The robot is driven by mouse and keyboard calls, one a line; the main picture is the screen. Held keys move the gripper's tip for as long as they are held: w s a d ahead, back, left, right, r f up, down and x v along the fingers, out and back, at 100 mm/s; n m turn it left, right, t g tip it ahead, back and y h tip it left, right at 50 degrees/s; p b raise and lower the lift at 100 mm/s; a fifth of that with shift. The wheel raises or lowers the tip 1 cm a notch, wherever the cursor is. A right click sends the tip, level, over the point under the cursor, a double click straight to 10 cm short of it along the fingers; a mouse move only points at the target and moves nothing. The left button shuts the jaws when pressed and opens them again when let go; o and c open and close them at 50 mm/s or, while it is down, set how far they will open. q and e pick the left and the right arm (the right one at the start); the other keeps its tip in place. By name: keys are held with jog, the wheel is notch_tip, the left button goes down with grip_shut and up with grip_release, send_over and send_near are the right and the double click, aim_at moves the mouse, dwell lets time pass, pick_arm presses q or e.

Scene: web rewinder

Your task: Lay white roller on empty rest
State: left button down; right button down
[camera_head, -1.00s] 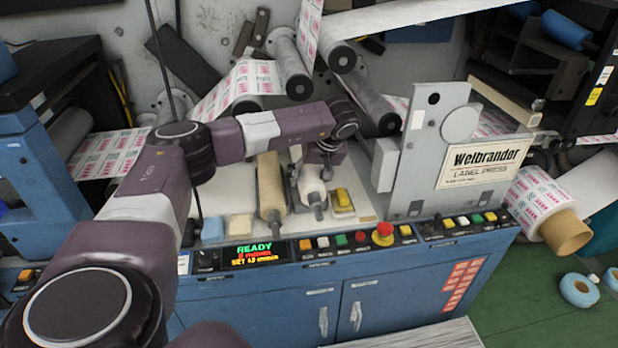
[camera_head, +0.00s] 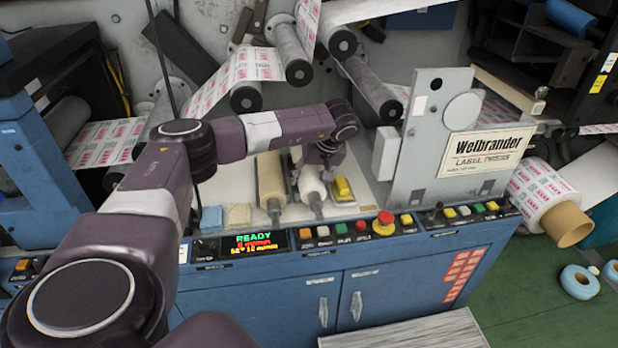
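The white roller (camera_head: 312,186) lies on the light work surface behind the control panel, its dark shaft end pointing toward me. A tan roller (camera_head: 271,182) lies beside it on the left. My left arm comes in from the left and bends down at the wrist; my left gripper (camera_head: 324,173) is at the far part of the white roller. Its fingers are small and partly hidden, so I cannot tell whether they are closed on the roller. I cannot make out an empty rest clearly. My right gripper is out of view.
A yellow block (camera_head: 343,189) sits just right of the white roller. Blue (camera_head: 211,220) and cream (camera_head: 239,216) blocks lie at the left. The upright press plate (camera_head: 425,150) stands to the right. The control panel with a red button (camera_head: 384,222) runs along the front.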

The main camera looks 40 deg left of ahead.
pick_arm(q)
jog(key=c, duration=1)
grip_release()
jog(key=shift+r, duration=0.15)
jog(key=shift+o, duration=0.4)
jog(key=shift+s+f, duration=0.1)
jog(key=shift+f, duration=0.1)
jog(key=shift+d+r, duration=0.2)
jog(key=shift+r, duration=0.15)
jog(key=v, duration=1.1)
jog(key=shift+d+r, duration=0.1)
jog(key=shift+r, duration=0.15)
jog(key=shift+d+f, duration=0.1)
